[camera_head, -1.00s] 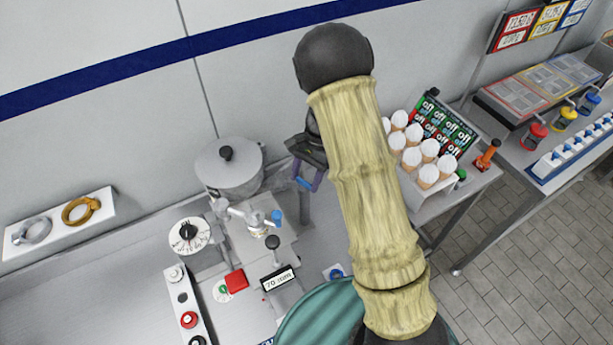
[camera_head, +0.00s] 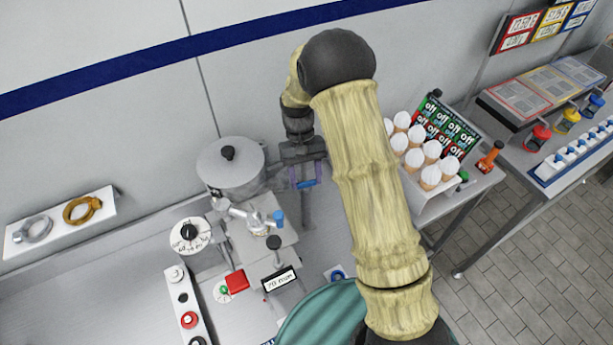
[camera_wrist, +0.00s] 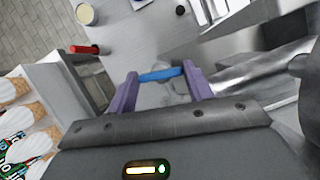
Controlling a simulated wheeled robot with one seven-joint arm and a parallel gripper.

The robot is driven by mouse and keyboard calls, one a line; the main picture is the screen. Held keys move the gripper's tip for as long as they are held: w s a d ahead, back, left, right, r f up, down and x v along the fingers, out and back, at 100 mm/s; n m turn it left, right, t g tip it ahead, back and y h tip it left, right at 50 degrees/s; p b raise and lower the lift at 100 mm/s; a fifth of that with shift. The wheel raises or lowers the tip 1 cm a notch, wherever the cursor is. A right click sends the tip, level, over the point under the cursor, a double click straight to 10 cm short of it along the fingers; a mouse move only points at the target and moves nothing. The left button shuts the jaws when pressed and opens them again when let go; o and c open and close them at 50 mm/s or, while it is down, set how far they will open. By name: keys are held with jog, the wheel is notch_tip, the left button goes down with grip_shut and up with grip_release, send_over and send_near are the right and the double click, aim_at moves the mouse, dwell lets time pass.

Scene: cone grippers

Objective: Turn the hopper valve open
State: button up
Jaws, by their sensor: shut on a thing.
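A round grey lidded hopper (camera_head: 232,178) with a black knob stands at the back of the metal worktop. My gripper (camera_head: 304,184) is just right of it, pointing down. Its purple fingers are shut on a short blue valve handle (camera_wrist: 160,75), which spans between the fingertips in the wrist view. In the head view the blue handle (camera_head: 306,184) lies nearly level across the picture. What the handle is fixed to is mostly hidden by my gripper.
A metal spout with a blue knob (camera_head: 277,217) is left of and below my gripper. A dial (camera_head: 190,235) and a red block (camera_head: 237,282) stand farther left. A rack of cones (camera_head: 425,165) stands on the right. Free worktop lies at the lower left.

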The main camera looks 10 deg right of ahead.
jog(key=shift+a+n+t+h, duration=0.1)
jog(key=shift+n+t+h, duration=0.3)
jog(key=shift+n, duration=0.9)
jog(key=o, duration=1)
jog(key=b+v, duration=0.2)
jog(key=v, duration=0.6)
jog(key=b+v, duration=0.2)
jog(key=v, duration=0.7)
jog(key=shift+w+a+r, duration=0.1)
jog(key=shift+w+a, duration=0.1)
jog(key=shift+w, duration=0.1)
jog(key=shift+d, duration=0.1)
